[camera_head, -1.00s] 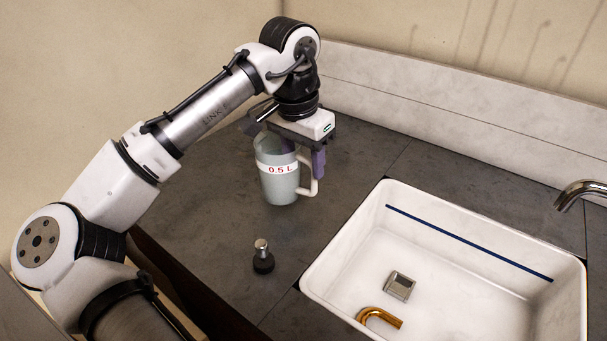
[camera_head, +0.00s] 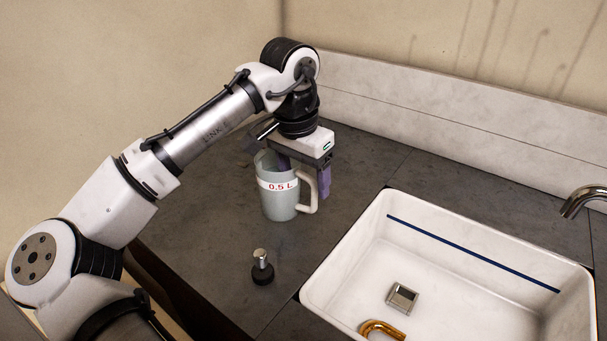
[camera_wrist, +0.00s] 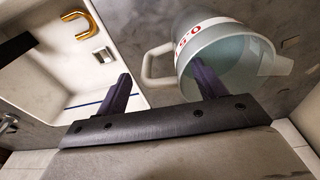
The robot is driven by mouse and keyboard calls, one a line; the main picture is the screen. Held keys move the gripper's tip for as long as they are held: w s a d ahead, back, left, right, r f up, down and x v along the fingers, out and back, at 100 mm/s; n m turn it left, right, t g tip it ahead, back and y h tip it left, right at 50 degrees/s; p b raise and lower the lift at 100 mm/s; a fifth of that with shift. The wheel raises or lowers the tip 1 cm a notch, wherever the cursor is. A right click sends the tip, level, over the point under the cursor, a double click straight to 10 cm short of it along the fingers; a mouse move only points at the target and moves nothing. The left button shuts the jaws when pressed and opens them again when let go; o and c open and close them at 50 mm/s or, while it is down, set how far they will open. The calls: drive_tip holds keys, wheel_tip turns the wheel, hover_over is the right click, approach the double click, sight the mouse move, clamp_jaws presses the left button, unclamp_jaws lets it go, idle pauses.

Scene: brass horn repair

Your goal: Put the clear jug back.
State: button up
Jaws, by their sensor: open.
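The clear jug (camera_head: 279,205), pale and see-through with a white band reading 0.5 L, appears to stand upright on the dark counter left of the sink. Its handle (camera_head: 308,190) points right. My gripper (camera_head: 304,178) is open above it, pointing down. One purple finger shows at the jug's mouth, the other right of the handle. In the wrist view, my gripper (camera_wrist: 161,86) has the jug's handle (camera_wrist: 150,66) between its fingers. The right finger overlaps the mouth of the jug (camera_wrist: 225,50); whether either finger touches it I cannot tell.
A small black-based stopper with a metal top (camera_head: 262,268) stands in front of the jug. The counter behind the jug is clear.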

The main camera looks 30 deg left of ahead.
wheel_tip(320, 180, up, 12)
drive_tip(key=s, duration=0.1)
drive_tip(key=shift+s+a, duration=0.25)
idle(0.6)
